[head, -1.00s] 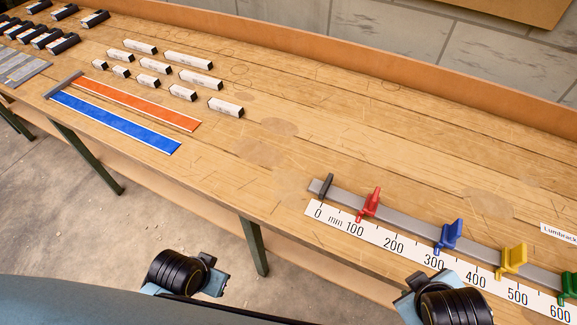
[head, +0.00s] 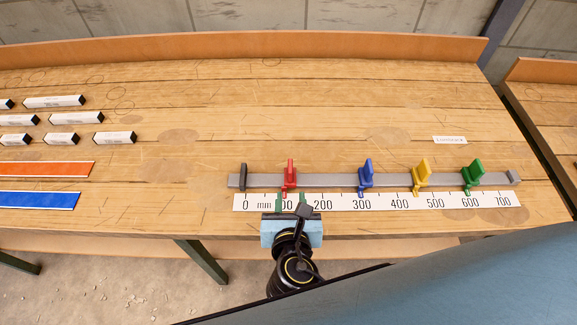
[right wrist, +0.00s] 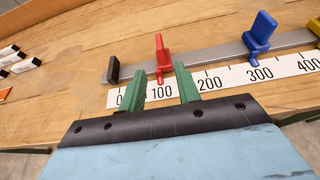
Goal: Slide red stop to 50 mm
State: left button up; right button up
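The red stop (head: 289,175) sits on the grey rail (head: 325,181), its pointer a little above the 100 mark of the white scale (head: 410,201). It also shows in the right wrist view (right wrist: 161,55), upright on the rail. My right gripper (head: 291,199) is in front of the rail over the scale, just short of the red stop. Its two green fingers (right wrist: 160,88) are apart, with nothing between them, and the red stop stands beyond the gap. My left gripper does not show in the head view.
Blue (head: 366,174), yellow (head: 421,174) and green (head: 473,175) stops stand farther right on the rail. A dark end block (head: 243,176) closes its left end by 0. The rail is clear between that block and the red stop. White blocks and orange and blue strips (head: 40,199) lie left.

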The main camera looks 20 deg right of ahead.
aim_at(290, 174)
jog(key=b+x, duration=0.1)
jog(key=x, duration=1.2)
jog(key=shift+w+r+b, duration=0.1)
jog(key=shift+w+b, duration=0.05)
jog(key=shift+b, duration=0.2)
jog(key=shift+c, duration=0.2)
grip_shut()
